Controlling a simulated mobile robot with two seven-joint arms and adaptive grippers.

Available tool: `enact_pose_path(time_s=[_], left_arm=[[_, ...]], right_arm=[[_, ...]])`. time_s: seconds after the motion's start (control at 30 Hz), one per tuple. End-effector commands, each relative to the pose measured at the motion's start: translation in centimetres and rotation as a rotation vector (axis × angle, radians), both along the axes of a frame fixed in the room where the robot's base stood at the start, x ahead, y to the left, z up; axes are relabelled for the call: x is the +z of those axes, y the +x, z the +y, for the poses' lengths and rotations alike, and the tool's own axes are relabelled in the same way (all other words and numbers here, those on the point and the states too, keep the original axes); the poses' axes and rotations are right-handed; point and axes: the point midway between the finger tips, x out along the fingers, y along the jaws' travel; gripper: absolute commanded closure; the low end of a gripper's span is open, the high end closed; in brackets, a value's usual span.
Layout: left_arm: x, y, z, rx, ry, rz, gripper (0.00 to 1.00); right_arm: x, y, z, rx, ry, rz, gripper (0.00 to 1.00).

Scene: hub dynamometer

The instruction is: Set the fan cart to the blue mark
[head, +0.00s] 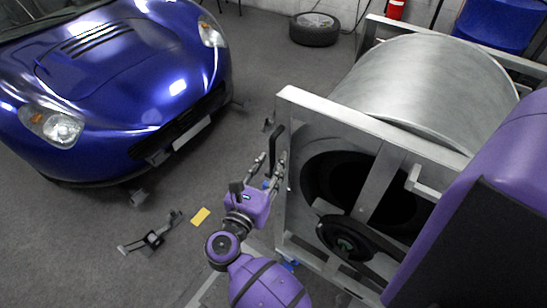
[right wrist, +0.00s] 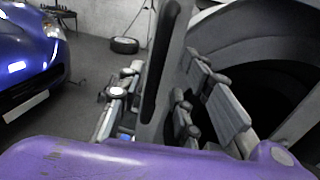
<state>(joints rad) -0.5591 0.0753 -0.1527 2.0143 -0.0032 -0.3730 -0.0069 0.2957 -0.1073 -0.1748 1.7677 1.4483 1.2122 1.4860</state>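The fan cart (head: 378,125) is a grey metal frame around a large silver drum, standing right of the blue car. A black upright handle (head: 273,150) rises at its near left corner; the handle (right wrist: 163,60) is also in the right wrist view. My right gripper (head: 269,170) is at this corner with its fingers spread, one on each side of the handle's upright plate. I see a gap, not a grip. Small blue patches (head: 290,263) show low beside the cart; I cannot tell whether they are the blue mark. My left gripper is out of view.
A blue car (head: 125,75) stands at the left. A yellow piece (head: 200,216) and a dark metal fixture (head: 152,238) lie on the grey floor between. A loose tyre (head: 314,30) and a red extinguisher (head: 395,9) are at the back. Floor between car and cart is mostly clear.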

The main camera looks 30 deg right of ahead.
Motion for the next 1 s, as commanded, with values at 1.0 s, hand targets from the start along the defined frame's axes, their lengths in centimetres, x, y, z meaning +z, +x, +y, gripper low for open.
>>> enact_pose_path(time_s=[1.0], left_arm=[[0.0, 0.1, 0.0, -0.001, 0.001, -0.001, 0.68]], right_arm=[[0.2, -1.9, 4.3, 0.033, -0.047, 0.055, 0.68]])
